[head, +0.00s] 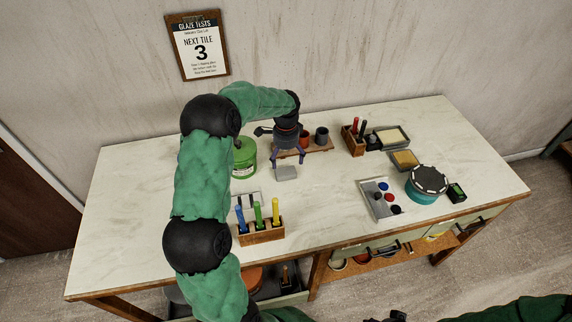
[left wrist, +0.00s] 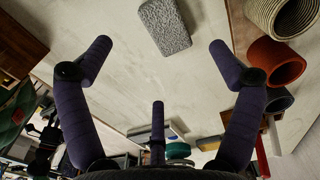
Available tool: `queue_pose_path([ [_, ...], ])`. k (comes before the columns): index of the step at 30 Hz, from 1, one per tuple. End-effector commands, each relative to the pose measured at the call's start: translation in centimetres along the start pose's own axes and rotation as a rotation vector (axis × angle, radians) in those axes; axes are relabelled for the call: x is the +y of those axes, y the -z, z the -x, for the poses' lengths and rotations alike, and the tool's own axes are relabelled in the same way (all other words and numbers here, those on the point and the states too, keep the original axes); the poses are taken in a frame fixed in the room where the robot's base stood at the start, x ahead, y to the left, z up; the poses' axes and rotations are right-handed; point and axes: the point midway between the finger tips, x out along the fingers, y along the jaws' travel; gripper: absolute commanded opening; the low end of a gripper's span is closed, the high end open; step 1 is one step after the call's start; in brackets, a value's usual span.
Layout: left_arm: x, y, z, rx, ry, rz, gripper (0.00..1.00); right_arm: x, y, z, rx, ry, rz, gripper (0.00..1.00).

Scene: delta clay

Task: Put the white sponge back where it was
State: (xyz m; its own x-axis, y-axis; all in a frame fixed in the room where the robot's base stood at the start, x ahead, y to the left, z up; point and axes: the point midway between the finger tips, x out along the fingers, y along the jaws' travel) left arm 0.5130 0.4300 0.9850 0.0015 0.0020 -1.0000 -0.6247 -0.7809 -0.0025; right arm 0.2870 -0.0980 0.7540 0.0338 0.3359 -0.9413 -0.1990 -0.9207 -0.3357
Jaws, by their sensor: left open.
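A pale grey, speckled block (head: 286,173), seemingly the white sponge, lies flat on the table just in front of my left gripper (head: 288,156). In the left wrist view the block (left wrist: 165,27) lies beyond the gap between the spread fingers (left wrist: 161,45), untouched. My left gripper is open and empty, pointing down above the table. A cream block (head: 390,136) sits in a dark tray at the back right. A yellow-tan block (head: 404,158) sits in a smaller tray. Of my right gripper only a dark part (head: 392,316) shows at the bottom edge; its fingers are unclear.
A green tub (head: 243,160) stands left of the gripper, cups (head: 321,137) on a board behind it. A wooden marker holder (head: 261,232) stands at front. A tray of coloured pieces (head: 379,205) and a teal round container (head: 424,190) stand right. The table's middle is clear.

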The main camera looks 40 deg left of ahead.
Motion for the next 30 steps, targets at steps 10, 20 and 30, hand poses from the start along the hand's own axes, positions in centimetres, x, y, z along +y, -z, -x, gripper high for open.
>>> queue_pose_path([
  [10, 0.0, 0.0, 3.7, 0.000, -0.001, 0.001, 0.91, -0.2, 0.0, 0.6, 0.000, 0.000, 0.000, 0.47],
  [20, 0.0, 0.0, 3.8, -0.001, -0.001, 0.000, 0.91, -0.2, 0.0, 0.6, 0.000, 0.000, 0.000, 0.47],
  [30, 0.0, 0.0, 3.8, -0.001, -0.001, 0.000, 0.91, -0.2, 0.0, 0.6, 0.000, 0.000, 0.000, 0.47],
])
